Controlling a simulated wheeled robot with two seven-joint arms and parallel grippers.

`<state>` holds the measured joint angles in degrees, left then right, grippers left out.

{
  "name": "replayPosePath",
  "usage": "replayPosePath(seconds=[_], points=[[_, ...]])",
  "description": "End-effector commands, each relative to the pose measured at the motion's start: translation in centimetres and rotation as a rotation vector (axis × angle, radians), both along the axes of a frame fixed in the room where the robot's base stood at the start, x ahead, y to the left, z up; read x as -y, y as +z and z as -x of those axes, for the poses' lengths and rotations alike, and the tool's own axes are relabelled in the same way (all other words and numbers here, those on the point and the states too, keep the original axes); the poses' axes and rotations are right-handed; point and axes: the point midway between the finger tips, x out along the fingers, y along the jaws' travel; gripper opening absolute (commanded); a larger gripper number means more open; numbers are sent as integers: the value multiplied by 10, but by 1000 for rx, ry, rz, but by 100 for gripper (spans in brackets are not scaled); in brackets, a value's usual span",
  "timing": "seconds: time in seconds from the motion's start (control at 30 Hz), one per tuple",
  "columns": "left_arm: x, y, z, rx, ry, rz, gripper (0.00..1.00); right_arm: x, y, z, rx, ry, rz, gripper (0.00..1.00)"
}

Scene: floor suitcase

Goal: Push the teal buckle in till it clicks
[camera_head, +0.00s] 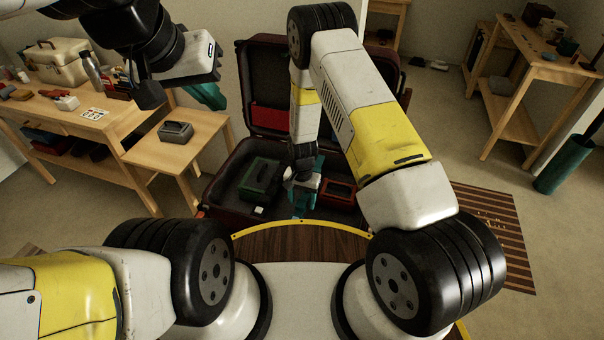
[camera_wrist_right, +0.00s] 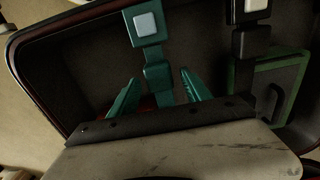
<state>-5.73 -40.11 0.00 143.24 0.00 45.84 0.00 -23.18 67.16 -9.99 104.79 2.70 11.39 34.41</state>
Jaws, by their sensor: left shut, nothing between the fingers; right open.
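The teal buckle (camera_wrist_right: 147,27), with a pale square button, shows at the top of the right wrist view. A narrower teal tongue piece (camera_wrist_right: 158,73) sits just below it in line, on a teal strap. I cannot tell if the tongue is fully seated. My right gripper (camera_wrist_right: 158,79) is open, with one teal finger on each side of the tongue and strap; no clear contact shows. In the head view the right gripper (camera_head: 303,194) is low inside the open suitcase (camera_head: 222,188). My left gripper (camera_head: 206,95) is shut and empty, raised left of the suitcase.
A black buckle (camera_wrist_right: 250,10) on a dark strap lies right of the teal one. A green case (camera_head: 261,178) and a red-rimmed box (camera_head: 338,191) lie in the suitcase. A wooden side table (camera_head: 190,153) with a grey box (camera_head: 176,131) stands at left.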

Motion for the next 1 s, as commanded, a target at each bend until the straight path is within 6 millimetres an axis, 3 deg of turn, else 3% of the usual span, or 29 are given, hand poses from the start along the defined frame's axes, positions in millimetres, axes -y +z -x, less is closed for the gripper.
replayPosePath(seconds=[0.13,0.17,0.43,1.0], points=[[0,0,0,0,0,0,0,0,0,0,0,0,0,56],[0,0,0,0,0,0,0,0,0,0,0,1,0,52],[0,0,0,0,0,0,0,0,0,0,0,1,0,0],[0,0,0,0,0,0,0,0,0,0,0,1,0,0]])
